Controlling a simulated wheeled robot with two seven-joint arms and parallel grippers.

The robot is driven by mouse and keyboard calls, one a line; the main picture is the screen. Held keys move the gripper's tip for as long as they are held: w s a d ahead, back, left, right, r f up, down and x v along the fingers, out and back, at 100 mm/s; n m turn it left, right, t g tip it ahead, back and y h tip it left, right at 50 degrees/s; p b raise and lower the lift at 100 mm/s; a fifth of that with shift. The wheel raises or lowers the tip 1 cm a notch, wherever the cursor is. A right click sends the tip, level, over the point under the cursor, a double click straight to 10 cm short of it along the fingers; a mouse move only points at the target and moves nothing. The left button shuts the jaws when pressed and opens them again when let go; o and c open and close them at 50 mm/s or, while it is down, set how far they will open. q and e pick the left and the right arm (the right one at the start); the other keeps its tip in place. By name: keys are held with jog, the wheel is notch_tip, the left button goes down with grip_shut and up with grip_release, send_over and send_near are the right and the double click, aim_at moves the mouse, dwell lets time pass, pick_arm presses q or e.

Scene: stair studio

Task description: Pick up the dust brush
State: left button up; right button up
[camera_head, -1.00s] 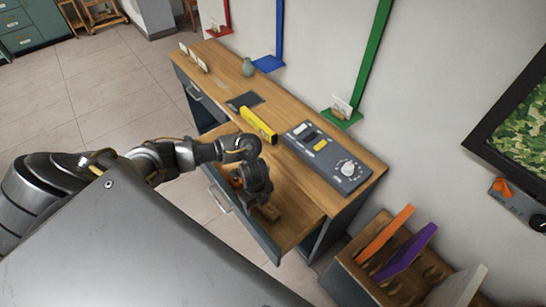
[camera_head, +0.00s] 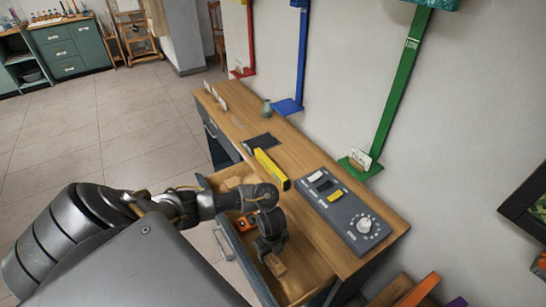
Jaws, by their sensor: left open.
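A drawer (camera_head: 234,262) stands pulled out from the front of the wooden desk. My left gripper (camera_head: 271,252) points down into the drawer and is open. A small brown wooden piece (camera_head: 277,265) shows just below its fingers; it may be part of the dust brush, but the gripper hides much of it. I cannot tell whether the fingers touch it. An orange and dark object (camera_head: 246,222) lies farther back in the drawer, partly behind my arm. My right gripper is not in view.
The desktop (camera_head: 305,236) carries a grey control panel (camera_head: 342,210), a yellow level (camera_head: 270,168), a dark pad (camera_head: 259,142) and a small vase (camera_head: 267,108). The wall with coloured strips closes off the right. Open tiled floor (camera_head: 110,140) lies left.

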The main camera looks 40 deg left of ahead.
aim_at(273, 258)
pick_arm(q)
jog(key=shift+f, duration=0.1)
jog(key=f, duration=0.3)
jog(key=f+b, duration=0.1)
jog(key=shift+d+f, duration=0.2)
jog(key=shift+d, duration=0.05)
jog(key=shift+f, duration=0.25)
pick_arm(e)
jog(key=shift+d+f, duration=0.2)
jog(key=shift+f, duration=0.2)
pick_arm(q)
jog(key=shift+c, duration=0.3)
jog(key=shift+c, duration=1.2)
jog(key=c, duration=0.8)
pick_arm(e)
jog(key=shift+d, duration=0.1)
pick_arm(q)
jog(key=shift+r, duration=0.1)
